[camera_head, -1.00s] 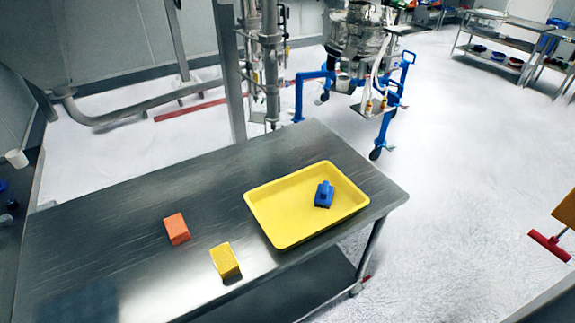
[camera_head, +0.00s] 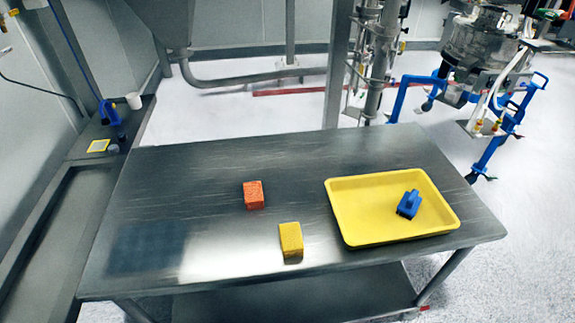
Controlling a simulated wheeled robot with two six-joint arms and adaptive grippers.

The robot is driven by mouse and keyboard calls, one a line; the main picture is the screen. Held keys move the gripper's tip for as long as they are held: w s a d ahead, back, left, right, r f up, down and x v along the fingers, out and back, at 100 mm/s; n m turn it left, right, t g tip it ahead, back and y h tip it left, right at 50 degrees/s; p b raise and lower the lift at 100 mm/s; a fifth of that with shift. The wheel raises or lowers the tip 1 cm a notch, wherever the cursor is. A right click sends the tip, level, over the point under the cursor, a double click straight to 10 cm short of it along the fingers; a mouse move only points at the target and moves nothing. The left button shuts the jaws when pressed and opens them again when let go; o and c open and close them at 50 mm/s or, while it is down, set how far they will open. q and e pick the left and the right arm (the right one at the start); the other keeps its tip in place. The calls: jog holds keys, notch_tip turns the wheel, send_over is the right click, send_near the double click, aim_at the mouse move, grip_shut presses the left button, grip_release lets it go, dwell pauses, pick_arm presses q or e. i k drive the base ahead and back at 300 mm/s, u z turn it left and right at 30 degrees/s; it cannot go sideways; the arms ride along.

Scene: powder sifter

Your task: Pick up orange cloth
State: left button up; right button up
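The orange cloth (camera_head: 253,195) is a small folded orange block on the steel table (camera_head: 200,180), near the middle of its top. It lies to the left of the yellow tray and up and left of a yellow cloth (camera_head: 291,240). It is fully in sight and nothing touches it. Neither of my grippers shows in the head view.
The table's left part is bare. A side counter (camera_head: 60,215) stands at the left. A steel machine on a blue wheeled frame (camera_head: 402,98) stands behind at right.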

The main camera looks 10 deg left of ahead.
aim_at(254, 199)
jog(key=u, duration=2.35)
jog(key=k, duration=0.4)
jog(key=z, duration=0.45)
